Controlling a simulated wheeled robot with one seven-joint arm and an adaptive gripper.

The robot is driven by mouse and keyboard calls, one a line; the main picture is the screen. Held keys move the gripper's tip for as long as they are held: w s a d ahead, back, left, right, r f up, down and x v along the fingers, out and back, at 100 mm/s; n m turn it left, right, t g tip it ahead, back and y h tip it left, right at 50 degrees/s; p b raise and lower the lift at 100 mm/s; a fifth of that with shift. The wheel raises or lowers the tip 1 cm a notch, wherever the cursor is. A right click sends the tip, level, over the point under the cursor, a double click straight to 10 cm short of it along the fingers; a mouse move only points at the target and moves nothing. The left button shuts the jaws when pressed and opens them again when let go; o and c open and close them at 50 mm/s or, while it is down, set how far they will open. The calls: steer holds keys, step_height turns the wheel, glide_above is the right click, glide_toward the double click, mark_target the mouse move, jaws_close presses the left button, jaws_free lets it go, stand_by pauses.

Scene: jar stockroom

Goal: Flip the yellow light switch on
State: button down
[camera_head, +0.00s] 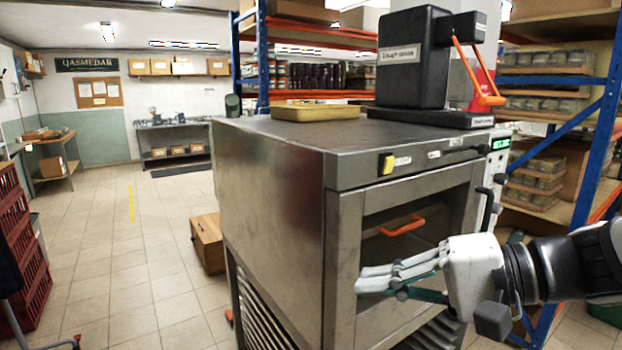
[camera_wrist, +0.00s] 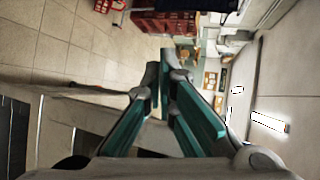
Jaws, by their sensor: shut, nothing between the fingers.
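The yellow light switch (camera_head: 387,163) is a small yellow block on the upper front panel of a steel oven-like cabinet (camera_head: 275,180), with a white label at its right. Whether it is on or off I cannot tell. My gripper (camera_head: 362,281) reaches in from the right in front of the cabinet door, below the switch and apart from it. Its fingers point left and are shut and empty. In the wrist view my gripper (camera_wrist: 168,75) shows its teal-padded fingers close together at the tips; I cannot make out the switch there.
A dark machine (camera_head: 412,65) with an orange lever and a tan tray (camera_head: 316,111) stand on the cabinet. A dark door handle (camera_head: 487,205) sticks out near my wrist. A blue rack post (camera_head: 600,140) stands at right. The tiled floor (camera_head: 130,260) at left is mostly clear.

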steer(key=w+d+r+m+t+h+p, duration=0.1)
steer(key=w+d+r+m+t, duration=0.2)
steer(key=d, duration=0.5)
steer(key=w+d+r+m+t+h+p, duration=0.1)
steer(key=w+d+r+m+t, duration=0.2)
steer(key=w+d+t, duration=0.3)
steer(key=shift+d+r+m+t+h, duration=0.35)
steer(key=shift+d+r+t, duration=0.35)
steer(key=shift+d+t, duration=0.55)
steer(key=p, duration=0.3)
glide_toward(383, 153)
steer(key=x, duration=0.5)
steer(key=shift+a, duration=0.1)
